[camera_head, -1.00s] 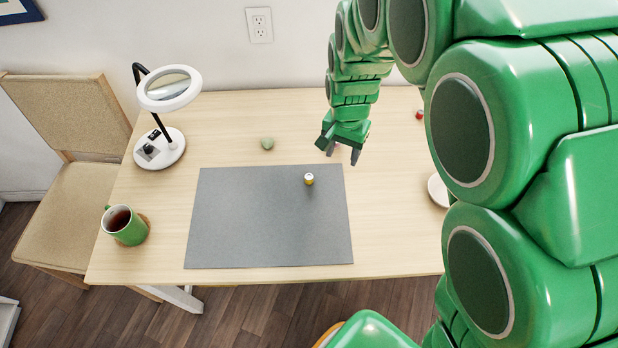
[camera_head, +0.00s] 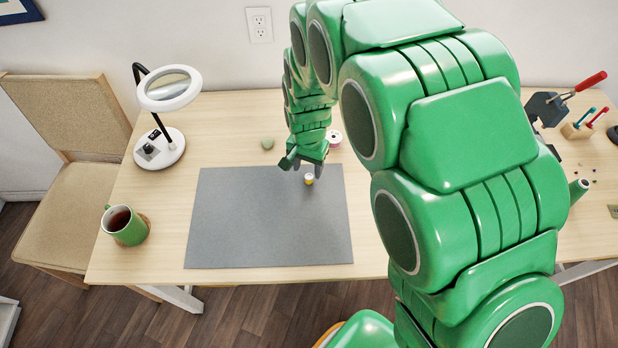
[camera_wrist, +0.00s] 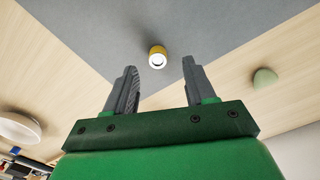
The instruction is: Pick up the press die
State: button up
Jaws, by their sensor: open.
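The press die (camera_head: 309,180) looks like a small yellow cylinder with a pale top. It stands on the grey mat (camera_head: 260,225), near the mat's far right part. My gripper (camera_head: 301,182) is open and empty, over the far edge of the mat and close to the die. In the wrist view the die (camera_wrist: 157,57) appears between the two spread fingertips of my gripper (camera_wrist: 158,64), with space on both sides. I cannot tell the height of the fingertips above it. No finger visibly touches it.
A magnifier lamp (camera_head: 168,90) and green mug (camera_head: 124,226) stand left. A red-handled tool (camera_head: 560,100) stands right. A white dish (camera_wrist: 18,128) shows in the wrist view.

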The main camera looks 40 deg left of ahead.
aim_at(309, 177)
jog(key=shift+d+f, duration=0.15)
jog(key=shift+f, duration=1.75)
jog(key=shift+c, duration=0.3)
jog(key=shift+w, duration=0.1)
grip_shut()
